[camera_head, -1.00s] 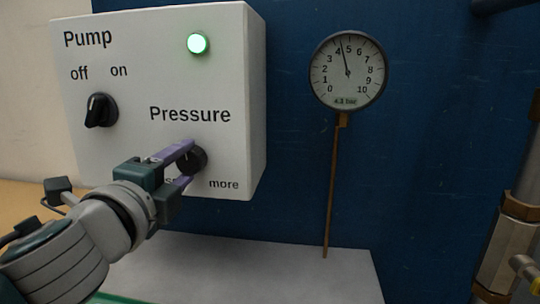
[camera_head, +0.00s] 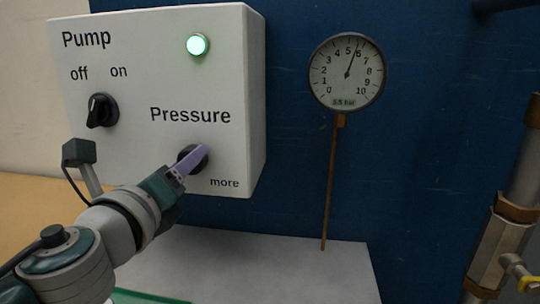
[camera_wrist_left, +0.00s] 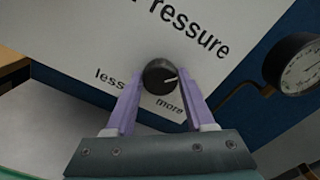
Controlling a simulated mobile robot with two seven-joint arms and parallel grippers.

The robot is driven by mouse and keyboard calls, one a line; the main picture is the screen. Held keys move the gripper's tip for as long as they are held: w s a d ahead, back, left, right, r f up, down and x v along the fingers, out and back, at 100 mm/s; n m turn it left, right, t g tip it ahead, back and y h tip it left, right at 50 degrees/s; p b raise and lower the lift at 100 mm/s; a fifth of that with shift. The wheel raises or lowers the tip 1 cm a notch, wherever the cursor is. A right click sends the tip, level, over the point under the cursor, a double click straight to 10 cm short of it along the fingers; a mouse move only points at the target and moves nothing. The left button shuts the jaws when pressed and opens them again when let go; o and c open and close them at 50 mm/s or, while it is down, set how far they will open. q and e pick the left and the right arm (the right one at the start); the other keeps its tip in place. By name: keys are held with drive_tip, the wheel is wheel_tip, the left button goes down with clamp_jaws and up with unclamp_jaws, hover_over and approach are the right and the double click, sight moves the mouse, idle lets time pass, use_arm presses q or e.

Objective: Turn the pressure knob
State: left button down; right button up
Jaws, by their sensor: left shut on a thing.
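The black pressure knob (camera_head: 194,156) sits under the word "Pressure" on the white control box (camera_head: 245,120). My left gripper (camera_head: 190,160) is shut on it, and its purple fingers partly cover the knob in the head view. In the left wrist view the knob (camera_wrist_left: 159,76) lies between the two fingertips (camera_wrist_left: 160,88), and its white mark points toward the right, on the "more" side. The round gauge (camera_head: 347,72) has its needle between 5 and 6, leaning right of upright. Its small green readout seems to show 5.5 bar, though blurred. My right gripper is not in view.
The pump switch (camera_head: 101,110) is at the box's left, below "off" and "on". A green lamp (camera_head: 198,45) is lit. Metal pipes with a valve (camera_head: 500,235) stand at the right. A grey block (camera_head: 290,265) lies below the box.

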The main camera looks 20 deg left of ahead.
use_arm(q)
drive_tip(key=shift+m, duration=0.5)
drive_tip(key=shift+c, duration=1.3)
unclamp_jaws()
drive_tip(key=v, duration=1)
drive_tip(key=shift+b, duration=0.45)
drive_tip(key=shift+a, duration=0.1)
